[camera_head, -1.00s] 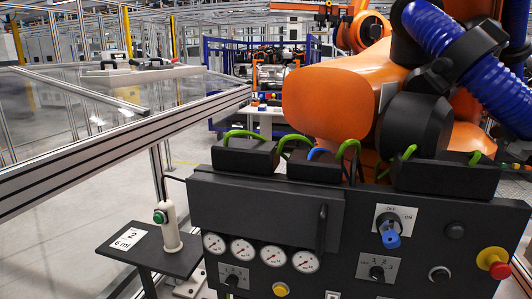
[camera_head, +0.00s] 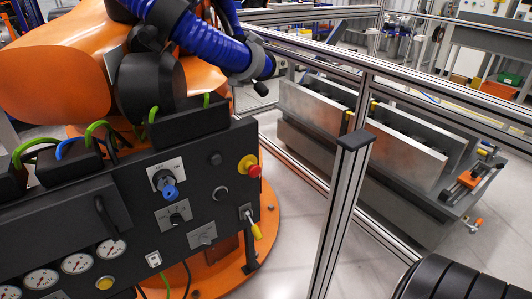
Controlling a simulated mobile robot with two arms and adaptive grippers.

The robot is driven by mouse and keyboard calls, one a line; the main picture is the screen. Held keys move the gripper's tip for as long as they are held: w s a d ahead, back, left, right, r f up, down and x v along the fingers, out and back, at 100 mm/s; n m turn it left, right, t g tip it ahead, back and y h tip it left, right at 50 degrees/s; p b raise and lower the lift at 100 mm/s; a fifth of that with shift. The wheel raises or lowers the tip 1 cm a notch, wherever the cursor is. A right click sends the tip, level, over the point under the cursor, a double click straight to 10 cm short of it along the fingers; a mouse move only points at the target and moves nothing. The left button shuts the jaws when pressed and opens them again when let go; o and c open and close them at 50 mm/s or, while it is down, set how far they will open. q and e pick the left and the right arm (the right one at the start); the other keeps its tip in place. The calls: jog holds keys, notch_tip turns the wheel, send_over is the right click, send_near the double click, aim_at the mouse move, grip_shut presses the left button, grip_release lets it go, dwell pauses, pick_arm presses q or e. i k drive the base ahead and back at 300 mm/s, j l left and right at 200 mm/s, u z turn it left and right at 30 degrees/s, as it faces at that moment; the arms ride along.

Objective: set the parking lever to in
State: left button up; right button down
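A short lever with a yellow grip (camera_head: 256,230) sits at the lower right end of the black control panel (camera_head: 130,205). Neither of my grippers shows in the head view, and nothing is touching the lever.
A blue key switch (camera_head: 169,190) and a red emergency button (camera_head: 254,171) are on the panel. An orange robot (camera_head: 60,70) stands behind it. An aluminium fence post (camera_head: 340,215) rises right of the lever, with clear floor between.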

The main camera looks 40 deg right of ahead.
aim_at(255, 231)
jog(key=z, duration=1.2)
